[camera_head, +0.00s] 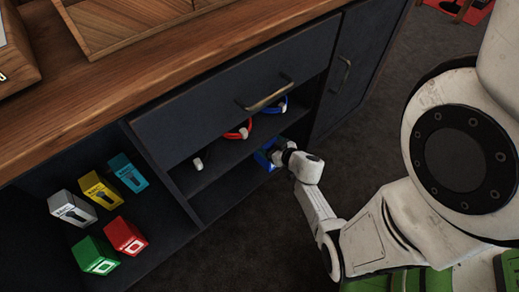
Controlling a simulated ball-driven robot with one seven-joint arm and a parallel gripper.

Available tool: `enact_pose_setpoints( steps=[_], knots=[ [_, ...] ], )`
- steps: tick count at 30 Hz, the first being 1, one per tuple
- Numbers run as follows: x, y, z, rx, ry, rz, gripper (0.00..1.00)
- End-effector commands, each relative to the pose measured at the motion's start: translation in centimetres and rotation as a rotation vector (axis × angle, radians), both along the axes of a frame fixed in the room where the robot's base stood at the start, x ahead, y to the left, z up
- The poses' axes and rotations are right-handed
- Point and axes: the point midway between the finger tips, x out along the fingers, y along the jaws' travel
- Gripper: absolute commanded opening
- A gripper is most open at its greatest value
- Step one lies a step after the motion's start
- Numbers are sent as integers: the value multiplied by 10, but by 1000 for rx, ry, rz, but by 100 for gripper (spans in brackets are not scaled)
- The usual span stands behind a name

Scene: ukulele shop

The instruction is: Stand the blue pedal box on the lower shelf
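The blue pedal box (263,158) is at the right end of the open shelf bay, low down under the upper shelf. My gripper (278,153) reaches in from the right and is right at the box, overlapping part of it. The fingers are small and dark here, so I cannot tell whether they are shut on the box or open around it. The lower shelf (215,205) is the bare dark board at the bottom of the bay. Whether the box's base touches it is hidden.
The upper shelf (208,172) holds a red coil (240,130), a blue coil (276,106) and a small black-and-white item (201,162). White, yellow, teal, green and red boxes stand in the left bay. A drawer with a brass handle (266,97) overhangs the shelves.

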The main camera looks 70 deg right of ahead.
Motion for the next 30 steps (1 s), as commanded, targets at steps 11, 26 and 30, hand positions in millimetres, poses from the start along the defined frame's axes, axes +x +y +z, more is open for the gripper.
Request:
enact_pose_setpoints(
  steps=[11, 26, 30],
  knots=[
    [38, -24, -26, -1, -1, 0, 0],
    [38, -24, -57, -1, -2, -1, 0],
    [39, -25, -70, -3, -2, 1, 0]
  ],
)
